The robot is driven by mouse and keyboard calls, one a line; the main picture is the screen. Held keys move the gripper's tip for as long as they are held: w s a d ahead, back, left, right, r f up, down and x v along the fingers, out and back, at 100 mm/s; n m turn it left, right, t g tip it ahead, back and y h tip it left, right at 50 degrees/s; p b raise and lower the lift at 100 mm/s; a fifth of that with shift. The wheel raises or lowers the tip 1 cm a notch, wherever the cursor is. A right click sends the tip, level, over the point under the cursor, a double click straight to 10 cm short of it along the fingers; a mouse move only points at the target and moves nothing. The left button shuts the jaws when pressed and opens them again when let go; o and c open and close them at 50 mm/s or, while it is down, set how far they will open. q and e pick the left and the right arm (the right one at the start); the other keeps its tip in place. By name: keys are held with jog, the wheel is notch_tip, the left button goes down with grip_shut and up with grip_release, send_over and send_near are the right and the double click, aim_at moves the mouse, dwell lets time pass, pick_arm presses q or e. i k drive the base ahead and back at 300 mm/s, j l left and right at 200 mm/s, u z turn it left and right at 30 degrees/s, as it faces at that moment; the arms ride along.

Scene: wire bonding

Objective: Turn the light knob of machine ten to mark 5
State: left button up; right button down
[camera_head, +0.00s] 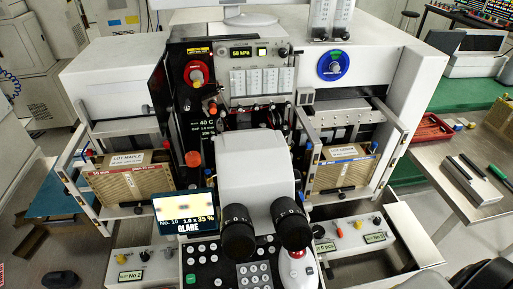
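The machine in front of me has a small screen (185,212) reading "No. 10", "1.0 x 35 %" and "GLARE". Its white microscope head (257,165) has two black eyepieces (238,232) facing me. Small knobs sit on the left front box, including a black one (144,256). The right front box has a black knob (318,231), a red one (340,232) and a yellow one (358,224). I cannot tell which is the light knob, and no mark 5 is legible. Neither gripper is clearly seen; only dark parts show at the bottom corners.
A red round switch (196,72) and a blue dial (332,64) sit higher up. Tan magazines (132,184) stand in side racks on both sides. A keypad (250,268) and a white handpiece with a red button (297,262) are below the eyepieces. A metal table (440,160) stands at right.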

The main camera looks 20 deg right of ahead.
aim_at(308, 206)
jog(key=k+l, duration=0.1)
jog(key=l, duration=0.25)
jog(key=k+l, duration=0.1)
jog(key=l, duration=0.25)
jog(key=k+l, duration=0.1)
jog(key=l, duration=0.25)
jog(key=k+l, duration=0.1)
jog(key=l, duration=0.25)
